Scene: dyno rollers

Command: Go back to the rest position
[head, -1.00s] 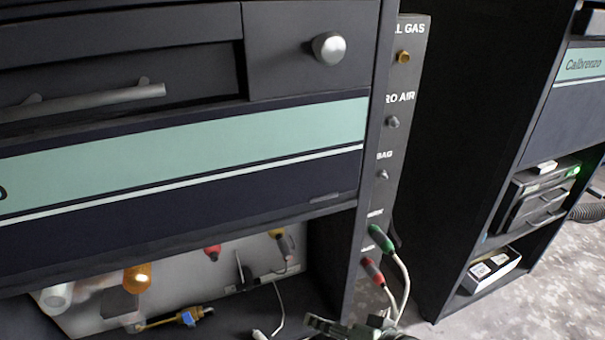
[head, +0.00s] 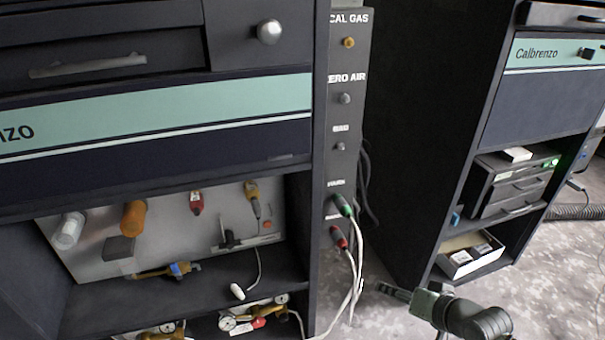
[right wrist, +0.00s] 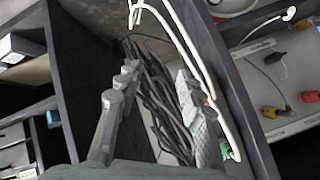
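My right gripper (head: 402,294) shows at the lower right of the head view, over the floor between two dark cabinets. In the right wrist view its two fingers (right wrist: 157,78) stand apart with nothing held between them; black cables show behind the gap. My left gripper is not in view. A green plug (head: 343,206) and a red plug (head: 338,237) sit in the side panel (head: 347,120) left of the gripper, with white cables hanging down. The gripper is apart from both plugs.
The left cabinet (head: 160,180) has an open bay with tools on a pegboard (head: 185,215) and brass gauges (head: 235,320) below. The right cabinet (head: 540,110) holds a dark device (head: 510,185) and a white box (head: 470,255). Speckled floor (head: 570,290) is open at the right.

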